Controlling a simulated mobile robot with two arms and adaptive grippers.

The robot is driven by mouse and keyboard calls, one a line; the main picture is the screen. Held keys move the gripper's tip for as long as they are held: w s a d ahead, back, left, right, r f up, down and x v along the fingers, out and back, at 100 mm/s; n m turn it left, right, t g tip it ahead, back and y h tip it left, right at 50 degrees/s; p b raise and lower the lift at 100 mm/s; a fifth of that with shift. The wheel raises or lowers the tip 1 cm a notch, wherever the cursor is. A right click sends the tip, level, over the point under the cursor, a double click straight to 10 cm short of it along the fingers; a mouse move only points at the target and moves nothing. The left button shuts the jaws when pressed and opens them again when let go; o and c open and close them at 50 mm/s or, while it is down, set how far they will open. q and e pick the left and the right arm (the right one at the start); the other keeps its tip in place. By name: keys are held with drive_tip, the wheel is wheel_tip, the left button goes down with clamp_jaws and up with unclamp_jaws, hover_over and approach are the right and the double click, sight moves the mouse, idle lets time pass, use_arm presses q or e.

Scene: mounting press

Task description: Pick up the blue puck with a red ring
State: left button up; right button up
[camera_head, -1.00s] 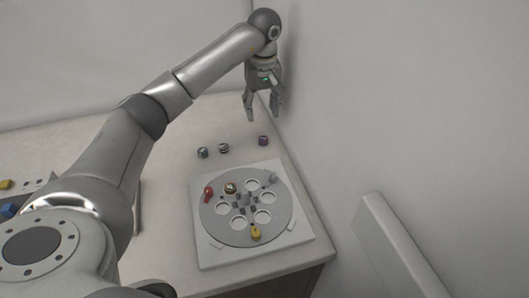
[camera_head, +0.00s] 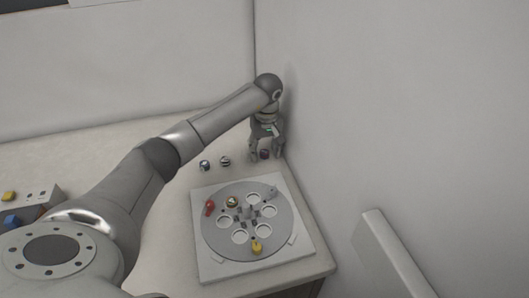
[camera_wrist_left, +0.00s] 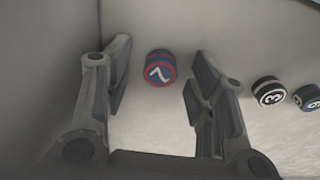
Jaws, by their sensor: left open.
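The blue puck with a red ring (camera_wrist_left: 160,69) stands on the table between the open fingers in the left wrist view, marked with a white 7. In the head view the puck (camera_head: 264,154) shows small between the fingertips, close to the wall. My left gripper (camera_head: 266,157) points down over it, open and empty. In the left wrist view the left gripper (camera_wrist_left: 155,90) has a finger on each side of the puck, with gaps on both sides. My right gripper is not in view.
A black and white puck (camera_wrist_left: 269,91) marked 3 and another dark puck (camera_wrist_left: 308,97) lie to the right in the wrist view. A white plate with a round grey disc (camera_head: 212,246) lies in front. A wall (camera_head: 330,120) rises close beside the gripper.

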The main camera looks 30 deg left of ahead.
use_arm(q)
drive_tip(key=shift+c, duration=0.4)
drive_tip(key=c, duration=0.9)
drive_tip(key=shift+r+b, duration=0.35)
drive_tip(key=shift+r, duration=0.3)
drive_tip(key=s+d+r, duration=0.1)
drive_tip(key=s+r, duration=0.3)
drive_tip(key=s+d+r+b, duration=0.1)
drive_tip(key=s+r, duration=0.2)
drive_tip(key=s, duration=0.2)
drive_tip(key=s+d+r+b, duration=0.1)
drive_tip(key=s+r, duration=0.3)
drive_tip(key=shift+s+r, duration=0.35)
